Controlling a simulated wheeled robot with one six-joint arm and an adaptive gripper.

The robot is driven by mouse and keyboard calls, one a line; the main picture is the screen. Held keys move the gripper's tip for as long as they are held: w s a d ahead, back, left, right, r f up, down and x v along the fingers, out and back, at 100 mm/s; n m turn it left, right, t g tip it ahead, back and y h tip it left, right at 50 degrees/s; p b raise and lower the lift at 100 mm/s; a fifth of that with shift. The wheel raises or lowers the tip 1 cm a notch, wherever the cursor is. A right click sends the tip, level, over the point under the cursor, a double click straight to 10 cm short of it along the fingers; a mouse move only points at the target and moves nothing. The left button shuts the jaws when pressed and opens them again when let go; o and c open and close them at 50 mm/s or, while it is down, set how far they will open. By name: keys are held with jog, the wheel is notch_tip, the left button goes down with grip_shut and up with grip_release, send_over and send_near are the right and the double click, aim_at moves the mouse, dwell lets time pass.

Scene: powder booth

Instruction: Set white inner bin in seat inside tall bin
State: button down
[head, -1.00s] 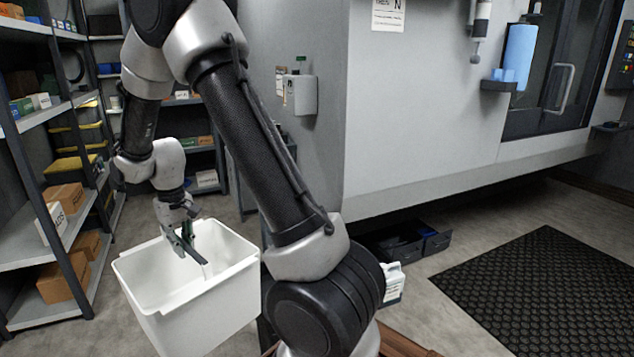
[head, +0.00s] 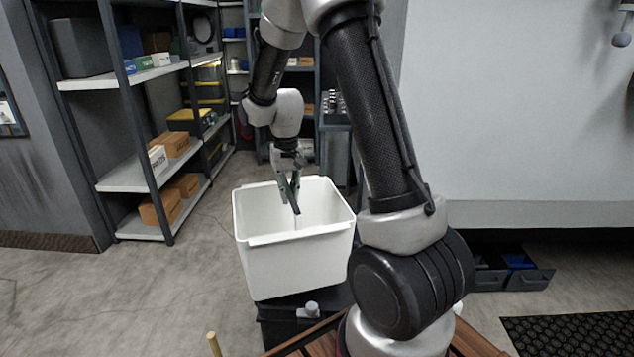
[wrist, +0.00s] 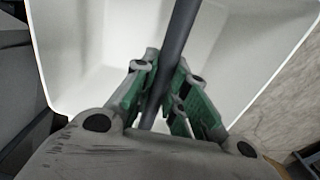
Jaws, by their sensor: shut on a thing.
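The white inner bin (head: 295,265) is an open, square tub in the middle of the head view. It is roughly upright, and its inside looks empty. My gripper (head: 290,190) points down over its opening and is shut on a dark grey bar (wrist: 180,40), which looks like the bin's handle. In the wrist view the bar runs between the green-sided fingers, with the white walls (wrist: 75,50) around it. Where the bar joins the bin is hidden. I cannot clearly make out the tall bin.
A dark box-like shape (head: 275,325) shows under the white bin; I cannot tell what it is. Shelves with cartons (head: 160,208) stand at the left. A grey upright unit (head: 336,160) stands behind. A blue-lined drawer (head: 525,275) juts out at the right. Floor at the left is clear.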

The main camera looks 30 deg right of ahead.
jog(key=s+d+r+m, duration=0.2)
jog(key=s+d+m, duration=0.15)
jog(key=d, duration=0.25)
jog(key=f, duration=2.6)
jog(key=shift+w+d+f, duration=0.1)
jog(key=shift+w+f, duration=0.1)
jog(key=shift+w, duration=0.05)
jog(key=shift+f, duration=0.45)
dwell(0.5)
jog(key=shift+f, duration=0.4)
dwell(0.4)
jog(key=shift+f, duration=0.6)
dwell(0.4)
